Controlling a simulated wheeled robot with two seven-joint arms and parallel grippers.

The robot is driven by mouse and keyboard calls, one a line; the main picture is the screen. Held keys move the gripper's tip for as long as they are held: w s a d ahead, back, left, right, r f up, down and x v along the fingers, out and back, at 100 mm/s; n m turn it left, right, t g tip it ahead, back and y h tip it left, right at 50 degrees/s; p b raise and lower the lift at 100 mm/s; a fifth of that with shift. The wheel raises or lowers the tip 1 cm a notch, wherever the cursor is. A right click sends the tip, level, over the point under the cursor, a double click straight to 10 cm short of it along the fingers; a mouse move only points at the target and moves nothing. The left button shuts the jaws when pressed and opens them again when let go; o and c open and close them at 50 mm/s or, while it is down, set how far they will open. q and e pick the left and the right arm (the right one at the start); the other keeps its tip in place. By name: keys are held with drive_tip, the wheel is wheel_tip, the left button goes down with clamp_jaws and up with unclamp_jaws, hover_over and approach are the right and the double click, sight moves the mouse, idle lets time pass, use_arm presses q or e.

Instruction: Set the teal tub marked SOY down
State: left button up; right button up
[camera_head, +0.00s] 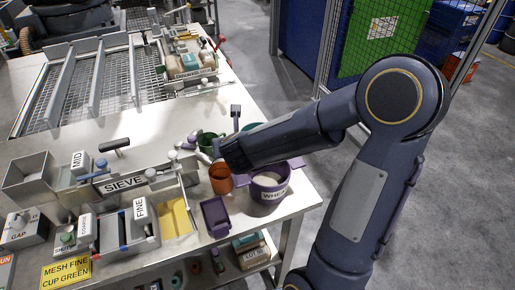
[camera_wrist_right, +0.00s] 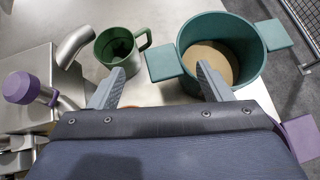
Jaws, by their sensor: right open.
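The teal tub (camera_wrist_right: 222,28) stands upright on the metal table at the right of the right wrist view, with a tan layer inside. Its left handle (camera_wrist_right: 165,65) lies between the spread fingers of my right gripper (camera_wrist_right: 160,69). The fingers look apart from the handle, one on each side, and the right finger overlaps the tub's near wall. In the head view only a sliver of the teal tub (camera_head: 252,126) shows behind my right arm. No SOY marking is visible. My left gripper is not in view.
A green cup (camera_wrist_right: 120,47) stands left of the tub; a curved grey pipe (camera_wrist_right: 75,45) is beside it. In the head view, a purple tub (camera_head: 268,190) with a partly hidden label, an orange cup (camera_head: 220,180) and a purple tray (camera_head: 215,216) stand near the table's right edge.

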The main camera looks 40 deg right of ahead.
drive_tip(key=x, duration=0.5)
drive_tip(key=shift+d+p, duration=0.15)
drive_tip(key=shift+p, duration=0.15)
drive_tip(key=shift+c, duration=0.4)
drive_tip(key=shift+r, duration=0.1)
drive_tip(key=c, duration=1.4)
